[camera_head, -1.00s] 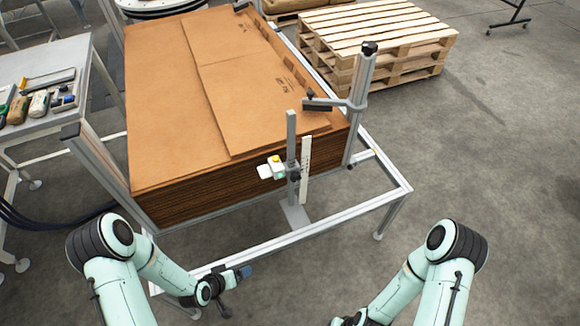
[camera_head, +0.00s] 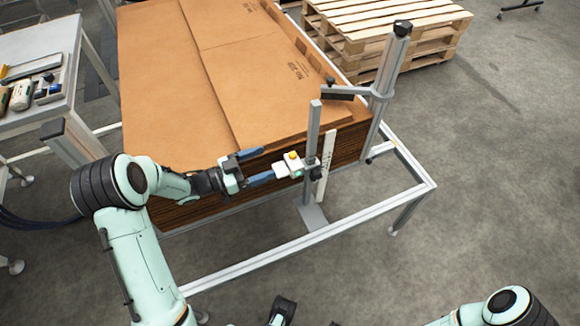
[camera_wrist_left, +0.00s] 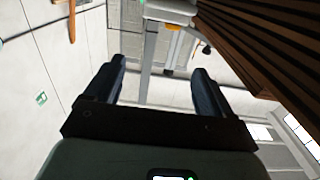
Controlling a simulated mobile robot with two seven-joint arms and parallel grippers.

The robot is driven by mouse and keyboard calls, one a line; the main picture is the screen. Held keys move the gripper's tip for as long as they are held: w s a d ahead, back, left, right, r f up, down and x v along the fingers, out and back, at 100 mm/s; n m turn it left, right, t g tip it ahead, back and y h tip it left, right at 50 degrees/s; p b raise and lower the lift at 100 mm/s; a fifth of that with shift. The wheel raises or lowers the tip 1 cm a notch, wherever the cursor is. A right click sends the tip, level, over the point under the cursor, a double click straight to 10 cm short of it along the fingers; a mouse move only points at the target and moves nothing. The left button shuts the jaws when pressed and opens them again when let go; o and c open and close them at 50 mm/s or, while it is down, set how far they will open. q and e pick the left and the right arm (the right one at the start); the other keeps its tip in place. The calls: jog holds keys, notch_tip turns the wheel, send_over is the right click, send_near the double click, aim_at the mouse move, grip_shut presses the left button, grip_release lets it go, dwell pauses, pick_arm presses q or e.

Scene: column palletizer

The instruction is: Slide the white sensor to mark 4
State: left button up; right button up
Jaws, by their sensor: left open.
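The white sensor (camera_head: 285,168), with a yellow button on top and a small green light, sits on the upright grey post (camera_head: 313,130). A dark knob is at the post on its right side. A white scale strip (camera_head: 325,168) stands upright just right of the post; its marks are too small to read. My left gripper (camera_head: 258,167) is open and empty just left of the sensor, fingers pointing at it. The left wrist view shows the spread blue fingers (camera_wrist_left: 162,85) with nothing gripped. A dark part at the bottom edge seems to be my right gripper (camera_head: 282,311), mostly cut off.
A tall stack of brown cardboard (camera_head: 180,100) stands right behind the post and left gripper. A metal frame (camera_head: 310,246) runs in front. A clamp arm (camera_head: 345,93) reaches over the stack from a thicker column. Pallets (camera_head: 395,30) stand behind; a side table (camera_head: 45,110) is left.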

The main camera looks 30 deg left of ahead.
pick_arm(q)
jog(key=b, duration=0.1)
send_near(287, 168)
jog(key=x, duration=0.9)
jog(key=shift+w+f, duration=0.35)
jog(key=shift+w, duration=0.1)
jog(key=c, duration=1.3)
notch_tip(287, 168, up, 5)
jog(key=shift+f+p, duration=0.25)
jog(key=shift+p, duration=0.95)
jog(key=shift+f, duration=0.15)
jog(key=o, duration=1.3)
jog(key=shift+s, duration=0.1)
